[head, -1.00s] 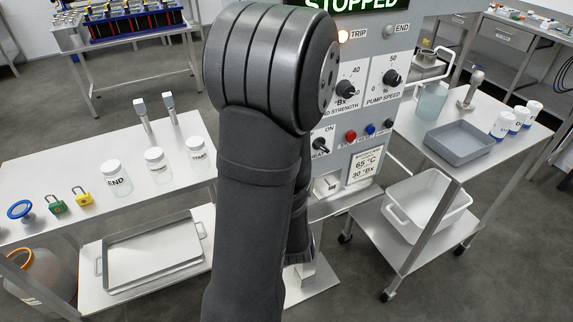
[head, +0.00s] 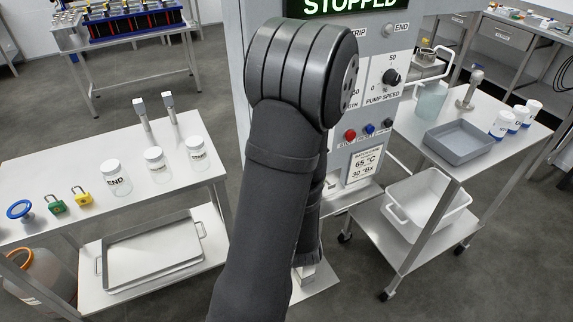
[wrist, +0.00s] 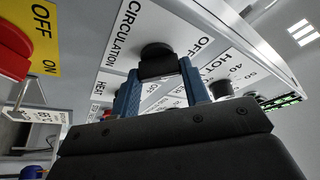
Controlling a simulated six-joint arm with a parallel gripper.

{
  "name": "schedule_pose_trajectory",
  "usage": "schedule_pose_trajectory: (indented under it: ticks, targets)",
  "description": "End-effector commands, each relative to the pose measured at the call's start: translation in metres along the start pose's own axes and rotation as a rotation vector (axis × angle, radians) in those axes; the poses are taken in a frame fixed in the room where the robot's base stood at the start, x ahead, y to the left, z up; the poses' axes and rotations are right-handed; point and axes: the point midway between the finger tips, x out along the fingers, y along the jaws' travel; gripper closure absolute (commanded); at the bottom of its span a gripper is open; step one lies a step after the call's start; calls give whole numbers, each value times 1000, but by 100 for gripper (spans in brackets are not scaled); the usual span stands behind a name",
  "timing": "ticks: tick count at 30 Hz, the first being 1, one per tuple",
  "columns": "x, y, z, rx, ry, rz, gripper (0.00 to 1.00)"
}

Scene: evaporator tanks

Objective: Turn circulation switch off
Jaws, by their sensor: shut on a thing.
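In the wrist view my gripper (wrist: 158,76) has its two blue fingers closed on the black knob of the circulation switch (wrist: 157,52). The knob sits on a white plate lettered CIRCULATION (wrist: 122,30), with OFF printed on its right side. Which way the knob points cannot be told, as the fingers cover part of it. In the head view my arm hides the gripper and the switch. The control panel (head: 369,140) stands behind my arm, and its green display (head: 350,4) reads STOPPED.
A red knob on a yellow plate (wrist: 44,36) and other dials lie close around my gripper. In the head view a pump speed dial (head: 391,77) and several buttons show right of my arm. A bench (head: 70,215) stands left, a cart (head: 472,150) right.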

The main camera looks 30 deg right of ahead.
Motion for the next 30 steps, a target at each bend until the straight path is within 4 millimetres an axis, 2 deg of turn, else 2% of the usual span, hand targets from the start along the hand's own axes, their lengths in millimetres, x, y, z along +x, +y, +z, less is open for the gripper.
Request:
schedule_pose_trajectory:
  ticks: [6, 7, 10, 21, 26, 30]
  targets:
    - [0, 0, 0, -1, -1, 0, 81]
    - [0, 0, 0, -1, -1, 0, 54]
    - [0, 0, 0, -1, -1, 0, 36]
    - [-4, 1, 0, 0, 0, 3, 36]
    - [-23, 2, 0, 2, -1, 6, 36]
    - [-46, 2, 0, 1, 0, 7, 36]
